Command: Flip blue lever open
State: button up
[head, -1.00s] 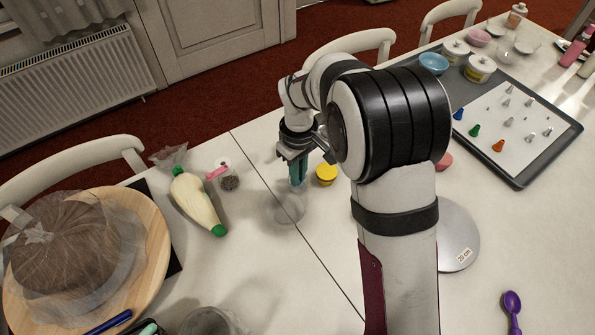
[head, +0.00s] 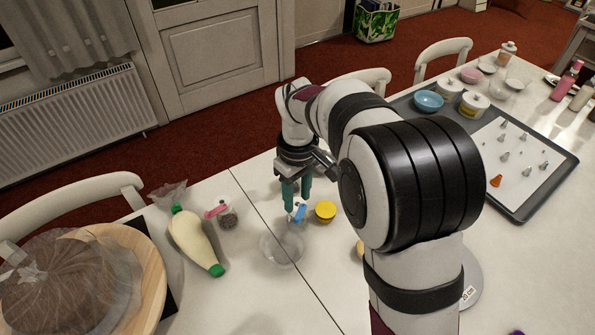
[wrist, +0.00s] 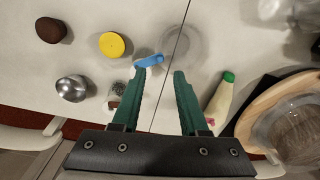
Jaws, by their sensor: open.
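The blue lever (head: 300,211) shows just below and beside my fingertips in the head view. In the wrist view the blue lever (wrist: 149,60) is a short bar slanting just beyond my left fingertip. A small pale part under it is mostly hidden by that finger, and I cannot tell whether they touch. My gripper (head: 296,206) points down with its two green fingers apart and nothing between them. In the wrist view my gripper (wrist: 160,72) is open too, with bare table and a dark seam between the fingers.
A clear round dish (head: 281,246) lies close by the lever. A yellow-lidded pot (head: 325,211) stands to its right. A jar with a pink lever (head: 217,209) and a green-capped piping bag (head: 194,241) are to the left. A tray (head: 543,185) with nozzles is at far right.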

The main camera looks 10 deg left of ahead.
notch_tip(320, 180, up, 10)
jog(key=shift+f, duration=0.15)
